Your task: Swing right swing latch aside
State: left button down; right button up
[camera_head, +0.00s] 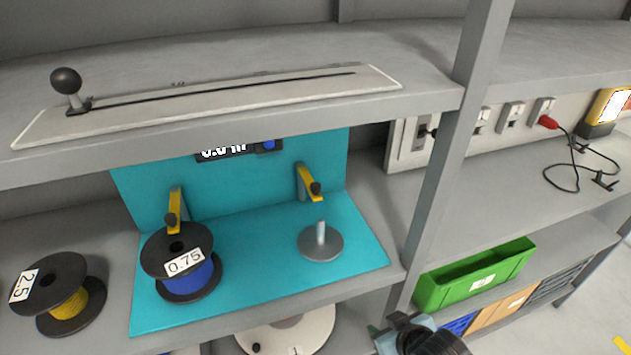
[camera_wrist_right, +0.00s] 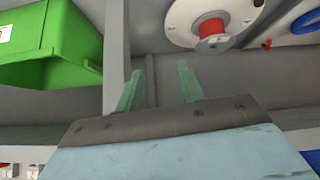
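The right swing latch (camera_head: 309,182) is a yellow arm with a dark knob, on the teal back panel above an empty grey spindle (camera_head: 321,242). The left swing latch (camera_head: 174,210) is a similar yellow arm, its knob above the blue 0.75 reel (camera_head: 180,265). My right gripper (camera_head: 382,332) shows partly at the bottom edge of the head view, well below and right of the right latch. In the right wrist view, its two greenish fingers (camera_wrist_right: 159,88) are apart with nothing between them. My left gripper is not in view.
A shelf with a slotted slider plate (camera_head: 230,103) overhangs the teal station. A grey upright post (camera_head: 446,160) stands right of it. A yellow 2.5 reel (camera_head: 62,295) lies at left. A green bin (camera_head: 475,275) sits at right. A white round plate (camera_head: 290,330) is below the station.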

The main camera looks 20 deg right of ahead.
aim_at(319, 189)
jog(key=w+r+t+y, duration=0.1)
jog(key=w+r+t, duration=0.1)
jog(key=r, duration=0.4)
jog(key=w+a+r+t+y, duration=0.1)
jog(key=w+r+t, duration=0.1)
jog(key=r, duration=0.4)
jog(key=w+a+r+n+t+y, duration=0.1)
jog(key=w+r+t, duration=0.1)
jog(key=r, duration=0.4)
jog(key=shift+a+r, duration=0.1)
jog(key=shift+r, duration=0.3)
notch_tip(319, 189, up, 5)
jog(key=w+a+n+t+y, duration=0.2)
jog(key=y, duration=0.2)
jog(key=x, duration=0.4)
jog(key=p+x, duration=0.1)
jog(key=x, duration=0.8)
jog(key=shift+r+p, duration=0.25)
jog(key=shift+p, duration=0.05)
jog(key=shift+d, duration=0.1)
grip_shut()
